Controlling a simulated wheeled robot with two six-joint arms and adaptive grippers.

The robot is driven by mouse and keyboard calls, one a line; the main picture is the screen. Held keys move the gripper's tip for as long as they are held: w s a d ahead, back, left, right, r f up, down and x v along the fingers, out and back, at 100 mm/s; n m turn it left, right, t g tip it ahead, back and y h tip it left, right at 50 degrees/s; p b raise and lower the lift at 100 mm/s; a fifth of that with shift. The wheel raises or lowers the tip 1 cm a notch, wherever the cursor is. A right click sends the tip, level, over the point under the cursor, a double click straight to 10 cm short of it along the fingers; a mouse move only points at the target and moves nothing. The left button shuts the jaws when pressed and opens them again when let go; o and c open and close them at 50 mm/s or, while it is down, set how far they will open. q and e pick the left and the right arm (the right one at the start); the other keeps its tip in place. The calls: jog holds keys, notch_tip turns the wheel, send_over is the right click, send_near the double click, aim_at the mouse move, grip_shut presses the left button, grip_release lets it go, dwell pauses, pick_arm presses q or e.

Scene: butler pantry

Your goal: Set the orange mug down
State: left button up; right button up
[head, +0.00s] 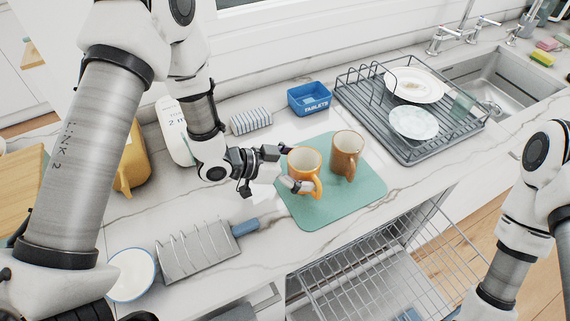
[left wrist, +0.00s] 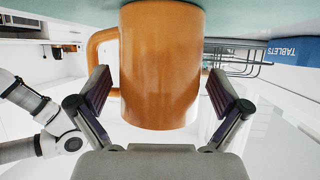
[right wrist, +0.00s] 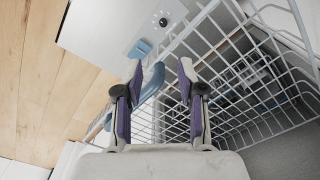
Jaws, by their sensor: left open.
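The orange mug (head: 307,178) stands upright on the green mat (head: 313,216), its handle toward the front. My left gripper (head: 291,168) is open, with one finger on each side of the mug. In the left wrist view the orange mug (left wrist: 160,65) fills the space between the fingers (left wrist: 160,98), with a narrow gap showing on each side. The mug's base meets the mat at the top of that view. My right gripper (right wrist: 160,78) is open and empty over an open wire rack, away from the mug.
A brown mug (head: 347,150) stands close behind the orange one, to its right. A dish rack (head: 400,140) with plates, a blue tablets box (head: 309,99) and a toast rack (head: 195,258) stand around the mat. A pulled-out wire rack (head: 365,262) is below the counter's front edge.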

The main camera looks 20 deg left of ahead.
pick_arm(q)
jog(key=b+v, duration=0.1)
jog(key=v, duration=1)
jog(key=shift+a, duration=0.15)
jog(key=shift+s, duration=0.1)
